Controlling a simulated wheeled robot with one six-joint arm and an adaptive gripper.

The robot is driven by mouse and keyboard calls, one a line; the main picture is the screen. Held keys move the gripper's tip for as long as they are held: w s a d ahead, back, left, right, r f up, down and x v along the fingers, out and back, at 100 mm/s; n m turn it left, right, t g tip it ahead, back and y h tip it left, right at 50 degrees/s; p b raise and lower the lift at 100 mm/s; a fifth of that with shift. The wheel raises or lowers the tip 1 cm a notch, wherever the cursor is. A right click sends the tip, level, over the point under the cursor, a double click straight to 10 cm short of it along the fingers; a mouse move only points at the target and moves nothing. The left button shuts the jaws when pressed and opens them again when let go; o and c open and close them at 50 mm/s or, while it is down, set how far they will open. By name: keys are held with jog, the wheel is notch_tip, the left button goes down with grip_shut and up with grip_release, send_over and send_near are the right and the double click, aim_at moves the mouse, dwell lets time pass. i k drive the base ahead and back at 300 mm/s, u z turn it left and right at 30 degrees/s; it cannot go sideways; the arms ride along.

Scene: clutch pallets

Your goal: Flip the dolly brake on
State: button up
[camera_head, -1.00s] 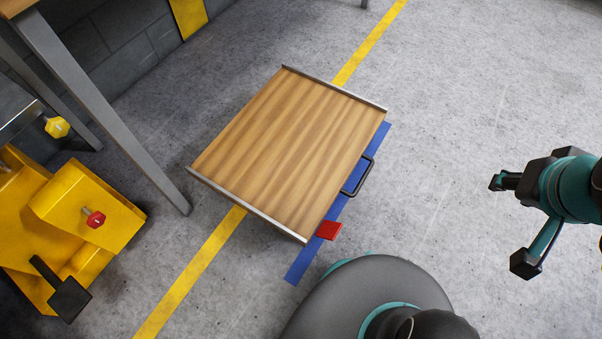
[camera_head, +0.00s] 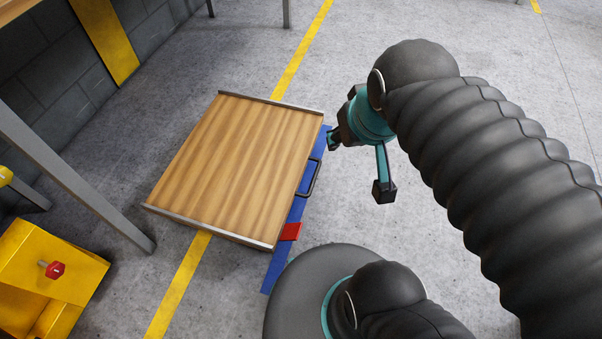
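The dolly (camera_head: 228,168) has a flat wooden top with metal lips on two opposite edges and stands on the floor left of centre. A black handle (camera_head: 314,178) sticks out from its right side. A red pedal (camera_head: 290,231), which looks like the brake, sticks out near the dolly's front right corner. My gripper (camera_head: 359,166) is to the right of the dolly, beyond the handle in the picture, apart from the pedal. Its two fingers are spread wide with nothing between them. The dolly's wheels are hidden under the top.
A blue floor strip (camera_head: 275,270) runs along the dolly's right side, and a yellow floor line (camera_head: 180,286) passes beneath it. A yellow machine (camera_head: 50,265) with a red knob (camera_head: 54,269) and a grey table leg (camera_head: 75,180) stand at left.

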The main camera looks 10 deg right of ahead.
aim_at(291, 231)
jog(key=u, duration=1.45)
jog(key=k, duration=0.55)
jog(key=z, duration=1.7)
